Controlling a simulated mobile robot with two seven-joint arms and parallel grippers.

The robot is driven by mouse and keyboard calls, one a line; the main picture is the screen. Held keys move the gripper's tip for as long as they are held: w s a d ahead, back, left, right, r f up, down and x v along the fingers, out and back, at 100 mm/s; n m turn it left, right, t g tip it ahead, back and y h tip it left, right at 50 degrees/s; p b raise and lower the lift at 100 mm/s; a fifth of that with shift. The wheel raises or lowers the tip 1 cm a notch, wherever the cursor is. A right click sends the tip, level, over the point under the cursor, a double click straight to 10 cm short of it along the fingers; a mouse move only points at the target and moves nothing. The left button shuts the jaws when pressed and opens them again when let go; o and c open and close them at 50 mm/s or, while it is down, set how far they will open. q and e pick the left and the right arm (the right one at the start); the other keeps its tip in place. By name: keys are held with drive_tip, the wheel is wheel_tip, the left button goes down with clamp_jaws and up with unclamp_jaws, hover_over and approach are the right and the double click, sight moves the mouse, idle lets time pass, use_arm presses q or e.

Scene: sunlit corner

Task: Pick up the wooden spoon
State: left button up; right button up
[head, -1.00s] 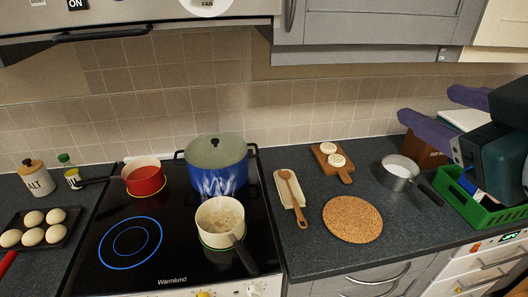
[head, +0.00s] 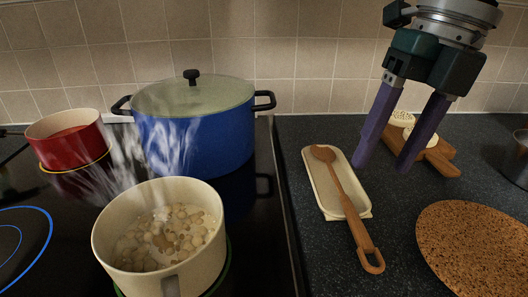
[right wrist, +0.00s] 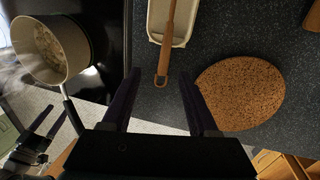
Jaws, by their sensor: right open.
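The wooden spoon (head: 346,206) lies on a cream spoon rest (head: 321,186) on the dark counter, right of the hob. Its bowl is at the far end and its handle, with a hole at the tip, sticks out past the near edge. The spoon's handle also shows in the right wrist view (right wrist: 163,62), beyond the fingers. My right gripper (head: 382,166) is open and empty, with purple fingers pointing down. In the head view it appears just right of the spoon, apart from it. In the right wrist view the handle end lies between the finger lines.
A round cork mat (head: 475,245) lies to the right. A wooden board (head: 437,158) is behind the right gripper.

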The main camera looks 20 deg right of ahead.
sight(358, 224)
drive_tip(key=x, duration=0.6)
drive_tip(key=s+x, duration=0.1)
drive_tip(key=x, duration=0.3)
drive_tip(key=shift+d+f+p, duration=0.1)
drive_tip(key=shift+d+p, duration=0.25)
drive_tip(key=shift+d, duration=0.05)
drive_tip(key=shift+w, duration=0.1)
clamp_jaws()
